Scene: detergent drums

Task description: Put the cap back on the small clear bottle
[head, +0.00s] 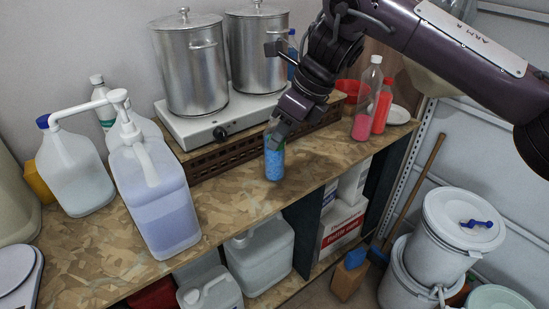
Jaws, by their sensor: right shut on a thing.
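The small clear bottle (274,163), with blue contents, stands upright on the wooden worktop near its front edge. My right gripper (277,131) comes down from the upper right, tilted, with its fingertips right at the bottle's top. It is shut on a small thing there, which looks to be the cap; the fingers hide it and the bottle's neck. I cannot tell whether the cap touches the neck. My left gripper is not in view.
A slatted crate (218,157) and a hotplate (213,123) with two steel pots (190,65) stand behind the bottle. A pump jug (154,195) is at left, pink (366,100) and red (382,108) bottles at right. The worktop left of the bottle is clear.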

